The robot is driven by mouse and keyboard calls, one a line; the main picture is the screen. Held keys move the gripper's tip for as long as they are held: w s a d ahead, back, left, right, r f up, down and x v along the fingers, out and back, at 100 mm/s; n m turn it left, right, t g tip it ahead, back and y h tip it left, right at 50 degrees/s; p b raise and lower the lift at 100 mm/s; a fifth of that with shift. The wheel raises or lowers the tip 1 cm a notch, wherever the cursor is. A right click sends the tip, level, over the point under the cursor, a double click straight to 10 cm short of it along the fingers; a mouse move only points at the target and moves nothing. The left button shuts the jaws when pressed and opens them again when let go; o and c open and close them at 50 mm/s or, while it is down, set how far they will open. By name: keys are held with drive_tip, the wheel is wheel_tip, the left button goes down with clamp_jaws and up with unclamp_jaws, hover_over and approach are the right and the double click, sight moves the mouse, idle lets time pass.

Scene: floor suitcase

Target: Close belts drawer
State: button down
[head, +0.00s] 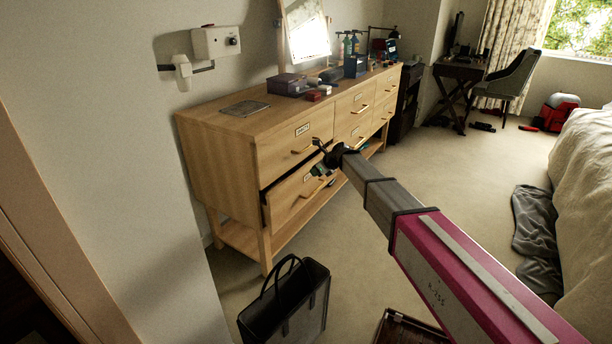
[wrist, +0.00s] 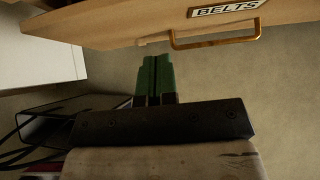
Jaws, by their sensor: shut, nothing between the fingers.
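The belts drawer (head: 285,203) is the lower left drawer of the wooden dresser and stands partly open, with a dark gap along its top and side. In the wrist view its front (wrist: 110,25) crosses the top, with a "BELTS" label (wrist: 226,9) and a brass handle (wrist: 215,42). My gripper (head: 322,168) is in front of the dresser, close to the drawer front. In the wrist view its green fingers (wrist: 155,62) are together and empty, pointing at the drawer front left of the handle. I cannot tell whether they touch it.
The dresser (head: 215,150) stands along the wall, with boxes, bottles and a mirror on top. A black handbag (head: 287,305) stands on the floor before it. A bed (head: 585,180) with a dark cloth (head: 537,235) beside it is at right. Carpet between is mostly clear.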

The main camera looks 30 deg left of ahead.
drive_tip(key=v, duration=0.5)
drive_tip(key=shift+r, duration=0.1)
drive_tip(key=c, duration=1.4)
unclamp_jaws()
drive_tip(key=shift+d+r, duration=0.1)
drive_tip(key=shift+d, duration=0.05)
drive_tip(key=shift+c, duration=0.2)
drive_tip(key=shift+o, duration=1.2)
drive_tip(key=shift+w, duration=0.1)
drive_tip(key=n+y, duration=0.7)
drive_tip(key=n, duration=1.1)
approach(319, 187)
drive_tip(key=shift+t, duration=0.3)
drive_tip(key=a, duration=0.3)
drive_tip(key=a+f, duration=0.1)
drive_tip(key=a, duration=0.2)
drive_tip(key=a+f, duration=0.1)
drive_tip(key=a, duration=0.3)
drive_tip(key=shift+w+f, duration=0.1)
drive_tip(key=shift+w, duration=0.15)
clamp_jaws()
